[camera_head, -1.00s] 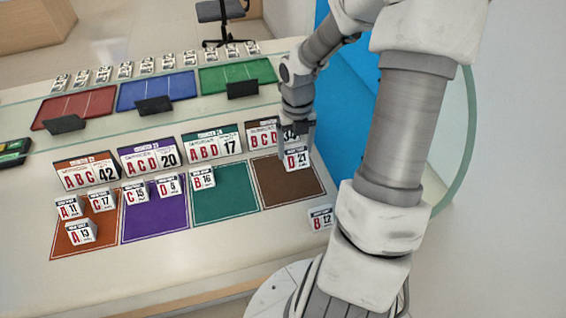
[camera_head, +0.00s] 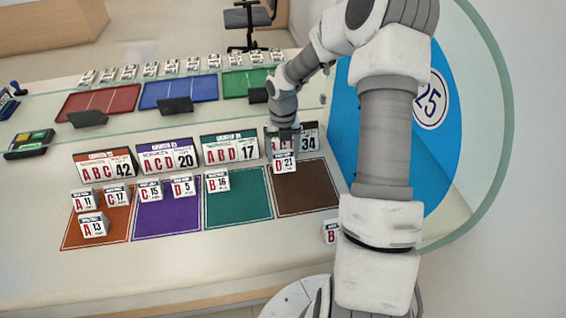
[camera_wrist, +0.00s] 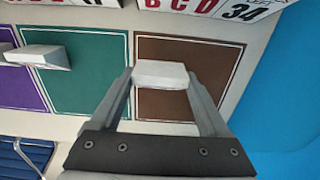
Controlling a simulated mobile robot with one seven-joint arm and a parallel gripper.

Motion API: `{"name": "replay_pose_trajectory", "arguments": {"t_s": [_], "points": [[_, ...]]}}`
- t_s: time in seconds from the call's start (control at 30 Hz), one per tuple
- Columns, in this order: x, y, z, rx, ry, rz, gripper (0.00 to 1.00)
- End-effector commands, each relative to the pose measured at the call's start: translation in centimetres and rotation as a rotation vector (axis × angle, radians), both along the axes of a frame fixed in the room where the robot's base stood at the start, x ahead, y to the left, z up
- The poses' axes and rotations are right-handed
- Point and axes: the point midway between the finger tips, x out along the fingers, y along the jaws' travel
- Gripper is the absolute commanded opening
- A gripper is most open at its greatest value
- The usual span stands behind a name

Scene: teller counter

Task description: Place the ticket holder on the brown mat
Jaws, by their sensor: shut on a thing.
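The ticket holder, a small white block marked D 21 (camera_head: 284,162), is held in my gripper (camera_head: 284,148) over the far edge of the brown mat (camera_head: 306,198). In the wrist view my gripper (camera_wrist: 162,82) is shut on the ticket holder (camera_wrist: 160,74), with a finger at each side. The brown mat (camera_wrist: 185,103) lies below it in that view. I cannot tell whether the ticket holder touches the mat. No other holder shows on the brown mat.
A B C D 34 sign (camera_head: 308,138) stands right behind the brown mat. The green mat (camera_head: 237,203) to the left bears a B 16 holder (camera_head: 217,180). Purple (camera_head: 165,218) and orange mats (camera_head: 98,235) bear more holders. Another holder (camera_head: 330,231) stands near the brown mat's front right corner.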

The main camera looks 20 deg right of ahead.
Motion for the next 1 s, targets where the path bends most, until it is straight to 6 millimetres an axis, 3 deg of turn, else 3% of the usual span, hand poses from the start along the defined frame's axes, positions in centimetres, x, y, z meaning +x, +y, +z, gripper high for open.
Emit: {"name": "replay_pose_trajectory", "arguments": {"t_s": [0.3,0.67,0.7,0.8,1.0], "points": [[-0.1,0.0,-3.9,0.001,0.002,0.0,0.14],[-0.1,0.0,-4.3,0.001,0.0,-0.001,0.14],[-0.1,0.0,-4.3,0.001,0.0,0.0,0.82],[-0.1,0.0,-4.2,0.001,0.0,0.0,1.0],[-0.1,0.0,-4.2,0.001,0.0,0.0,1.0]]}}
